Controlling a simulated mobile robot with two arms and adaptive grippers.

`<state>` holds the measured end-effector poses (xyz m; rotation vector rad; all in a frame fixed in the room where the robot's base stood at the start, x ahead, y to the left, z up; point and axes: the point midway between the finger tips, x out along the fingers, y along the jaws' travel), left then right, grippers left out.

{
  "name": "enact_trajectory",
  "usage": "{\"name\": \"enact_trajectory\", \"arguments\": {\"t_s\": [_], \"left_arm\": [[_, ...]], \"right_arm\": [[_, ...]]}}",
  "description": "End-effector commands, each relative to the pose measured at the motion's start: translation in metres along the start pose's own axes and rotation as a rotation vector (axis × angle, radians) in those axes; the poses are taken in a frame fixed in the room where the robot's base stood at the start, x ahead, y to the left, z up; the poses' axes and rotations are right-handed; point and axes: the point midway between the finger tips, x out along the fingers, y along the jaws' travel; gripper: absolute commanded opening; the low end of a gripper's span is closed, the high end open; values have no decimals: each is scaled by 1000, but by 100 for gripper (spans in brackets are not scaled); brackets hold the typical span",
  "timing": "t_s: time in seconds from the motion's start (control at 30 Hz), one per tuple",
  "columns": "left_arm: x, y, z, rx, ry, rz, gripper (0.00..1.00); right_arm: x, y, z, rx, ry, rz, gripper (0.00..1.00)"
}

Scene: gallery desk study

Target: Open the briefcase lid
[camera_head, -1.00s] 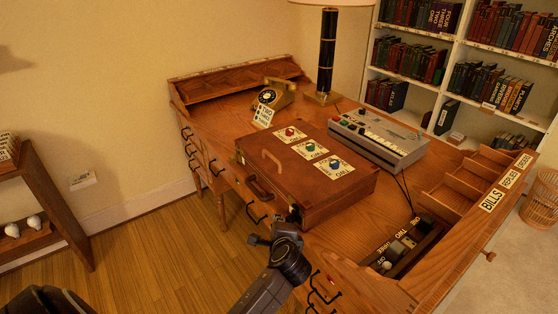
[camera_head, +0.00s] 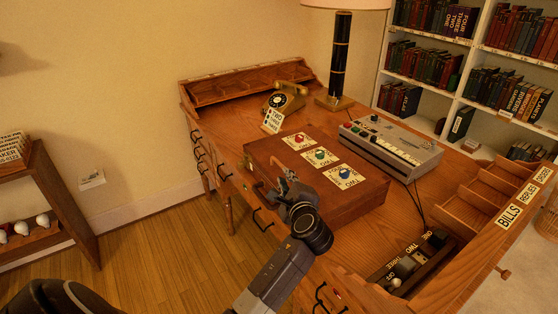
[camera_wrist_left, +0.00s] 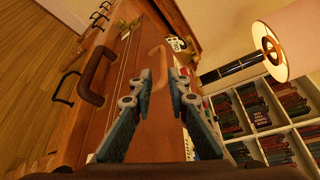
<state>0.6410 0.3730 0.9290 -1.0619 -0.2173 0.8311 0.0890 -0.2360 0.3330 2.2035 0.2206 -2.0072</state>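The closed brown briefcase (camera_head: 365,200) lies flat on the wooden desk, its lid down, with several labelled knobs on top. My left gripper (camera_head: 284,176) is over the lid's front left part. In the left wrist view, the copper handle (camera_wrist_left: 154,50) shows at and between the fingertips of my left gripper (camera_wrist_left: 161,73). The fingers are apart; I cannot tell whether they touch it. A dark brown carrying handle (camera_wrist_left: 96,77) is on the case's front side. My right gripper is not in view.
A grey console (camera_head: 392,148) stands close behind the case on the right. A gold telephone (camera_head: 284,98) and a lamp (camera_head: 341,60) are at the back. A switch box (camera_head: 412,262) and labelled compartments (camera_head: 490,200) are at the desk's right.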

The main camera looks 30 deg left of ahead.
Motion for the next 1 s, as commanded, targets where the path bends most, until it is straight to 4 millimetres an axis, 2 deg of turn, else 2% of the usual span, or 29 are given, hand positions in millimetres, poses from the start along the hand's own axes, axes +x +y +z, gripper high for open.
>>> {"name": "enact_trajectory", "arguments": {"t_s": [0.17, 0.27, 0.5, 0.63, 0.8, 1.0], "left_arm": [[6, -6, 1, 19, -8, -10, 16], [17, -6, 1, 21, -9, -11, 16], [56, -6, 2, 20, -8, -10, 16], [71, -6, 1, 19, -7, -10, 16], [79, -5, 1, 19, -7, -9, 16], [80, -5, 1, 18, -6, -9, 16]], "right_arm": [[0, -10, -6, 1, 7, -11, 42], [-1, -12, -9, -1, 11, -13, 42], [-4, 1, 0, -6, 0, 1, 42], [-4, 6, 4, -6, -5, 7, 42], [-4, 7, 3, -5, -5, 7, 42], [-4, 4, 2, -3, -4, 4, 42]]}}
